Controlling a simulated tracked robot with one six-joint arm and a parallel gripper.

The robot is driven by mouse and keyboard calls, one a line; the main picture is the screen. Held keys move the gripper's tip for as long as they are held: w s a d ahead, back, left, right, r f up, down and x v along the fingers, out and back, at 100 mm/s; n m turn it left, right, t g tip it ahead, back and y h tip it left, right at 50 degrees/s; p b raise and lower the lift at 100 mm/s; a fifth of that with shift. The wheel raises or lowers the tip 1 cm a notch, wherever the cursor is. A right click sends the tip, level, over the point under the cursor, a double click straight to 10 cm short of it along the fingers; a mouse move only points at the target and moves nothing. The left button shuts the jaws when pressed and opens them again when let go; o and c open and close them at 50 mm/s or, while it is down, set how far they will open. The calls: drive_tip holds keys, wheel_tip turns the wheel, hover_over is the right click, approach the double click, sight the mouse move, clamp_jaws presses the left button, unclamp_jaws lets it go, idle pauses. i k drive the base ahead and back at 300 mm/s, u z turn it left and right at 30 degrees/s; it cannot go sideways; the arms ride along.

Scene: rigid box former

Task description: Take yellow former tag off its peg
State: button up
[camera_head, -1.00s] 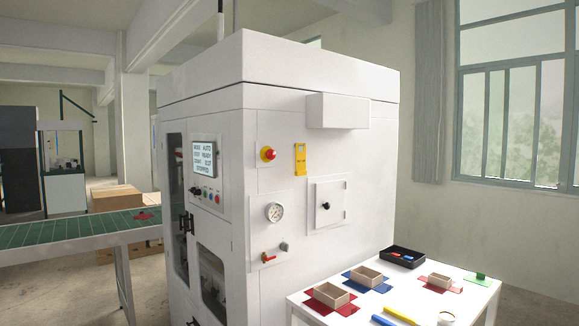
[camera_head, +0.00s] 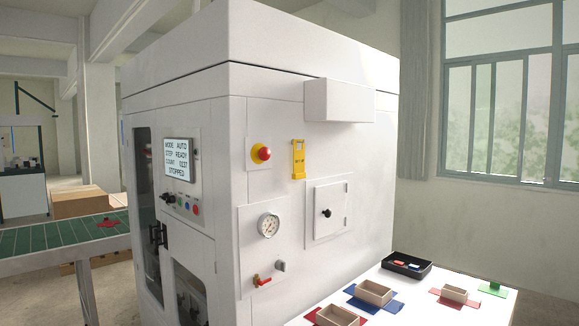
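The yellow former tag (camera_head: 298,160) hangs on the white side panel of the machine (camera_head: 230,160). It is a narrow upright plate with a hole near its top and small dark lettering lower down. The peg itself is too small to make out clearly. The tag is right of the red emergency button (camera_head: 263,153) and above the small hatch door (camera_head: 328,210). My gripper is not in view.
A white table (camera_head: 405,300) stands at the lower right, with a black tray (camera_head: 406,272), small boxes on coloured sheets, and a green piece (camera_head: 493,288). A green conveyor (camera_head: 55,235) is at left. A gauge (camera_head: 269,225) and red valve lever (camera_head: 261,281) project from the panel.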

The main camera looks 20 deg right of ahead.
sight(299, 154)
drive_tip(key=z, duration=0.05)
drive_tip(key=i, duration=1.45)
drive_tip(key=z, duration=0.3)
